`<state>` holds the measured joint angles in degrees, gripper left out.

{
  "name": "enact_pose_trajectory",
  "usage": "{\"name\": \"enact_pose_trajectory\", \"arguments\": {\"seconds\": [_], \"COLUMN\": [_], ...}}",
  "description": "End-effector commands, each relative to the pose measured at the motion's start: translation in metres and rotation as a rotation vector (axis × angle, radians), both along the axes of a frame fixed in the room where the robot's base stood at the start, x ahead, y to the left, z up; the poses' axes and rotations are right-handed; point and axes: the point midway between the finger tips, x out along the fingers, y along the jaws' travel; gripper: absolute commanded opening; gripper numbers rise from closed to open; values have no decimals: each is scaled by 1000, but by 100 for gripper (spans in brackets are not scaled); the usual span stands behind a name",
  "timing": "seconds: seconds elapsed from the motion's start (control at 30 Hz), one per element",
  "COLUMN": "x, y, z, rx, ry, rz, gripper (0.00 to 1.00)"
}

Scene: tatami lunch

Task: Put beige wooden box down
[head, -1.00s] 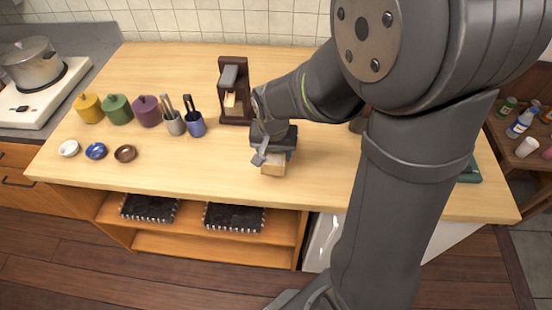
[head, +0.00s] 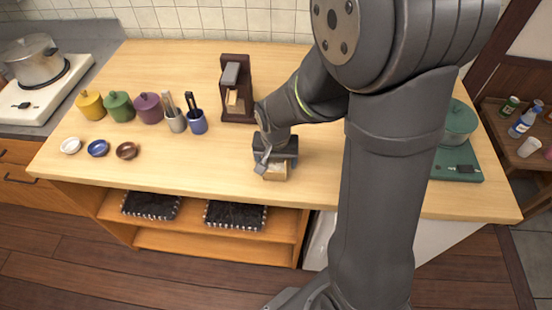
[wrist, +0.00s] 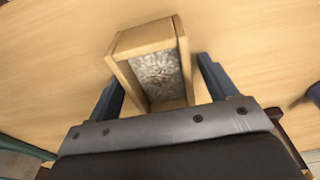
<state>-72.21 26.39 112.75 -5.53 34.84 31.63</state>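The beige wooden box (head: 276,172) is near the front edge of the wooden counter (head: 345,195), below my gripper (head: 263,160). In the wrist view, the box (wrist: 122,47) shows a grey, speckled inner face framed by wooden walls. My gripper's two blue-grey fingers (wrist: 160,80) stand either side of it. Bare counter shows between the right finger and the box, so the fingers look open around it. The left finger is close to the box; I cannot tell if they touch. The box appears on the counter or very near it.
A dark brown stand (head: 237,115) is behind my gripper. Yellow (head: 91,107), green and purple pots, utensil cups (head: 197,122) and small bowls (head: 97,148) are at left. A green pot (head: 459,125) is at right. Bare counter lies left of the box.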

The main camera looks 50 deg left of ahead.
Motion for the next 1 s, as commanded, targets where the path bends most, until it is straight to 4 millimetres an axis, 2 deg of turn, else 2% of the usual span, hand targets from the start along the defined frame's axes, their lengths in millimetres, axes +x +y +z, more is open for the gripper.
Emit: {"name": "enact_pose_trajectory", "arguments": {"seconds": [0.27,0.8,1.0], "x": [0,-8,-10], "y": [0,-7,-9], "z": [10,103,120], "rx": [4,5,1], "ry": [-1,-1,0], "rz": [0,0,0], "gripper": [78,78,78]}}
